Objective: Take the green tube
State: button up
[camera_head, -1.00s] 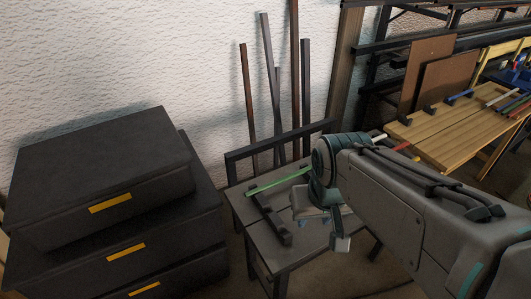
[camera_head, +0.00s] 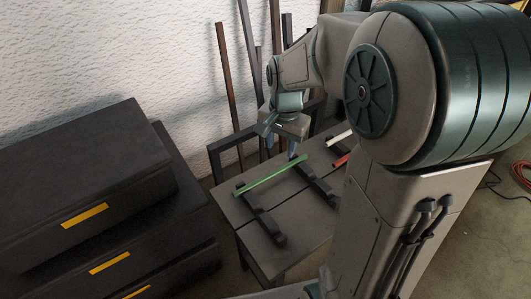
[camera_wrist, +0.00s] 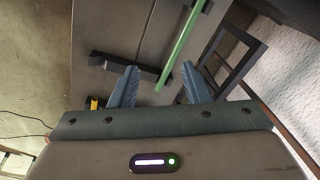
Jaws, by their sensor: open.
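The green tube (camera_head: 268,176) lies across two dark notched rests on the small grey table (camera_head: 283,193). It also shows in the wrist view (camera_wrist: 184,45), running from the top edge down to an end between my fingers in the picture. My gripper (camera_head: 281,143) is above the far side of the table, near the tube's right end. In the wrist view my gripper (camera_wrist: 160,72) has its blue fingers spread wide and nothing held. The fingers appear apart from the tube; the exact height gap cannot be told.
The dark rests (camera_head: 262,216) lie on the tabletop. A white piece (camera_head: 339,138) and a red piece (camera_head: 341,160) are right of the tube, partly hidden by my arm. A dark frame and upright laths (camera_head: 223,85) stand against the wall behind. Black drawer boxes (camera_head: 85,175) stand left.

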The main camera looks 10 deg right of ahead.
jog(key=w+f+m+g, duration=0.1)
jog(key=w+f+m, duration=0.4)
jog(key=w+f, duration=0.3)
send_over(272, 173)
notch_tip(272, 173, down, 8)
jog(key=shift+s+f+p, duration=0.1)
jog(key=shift+f+p, duration=0.15)
jog(key=shift+p, duration=0.1)
notch_tip(272, 173, down, 5)
jog(key=shift+r+p, duration=0.1)
jog(key=shift+p, duration=0.3)
grip_shut()
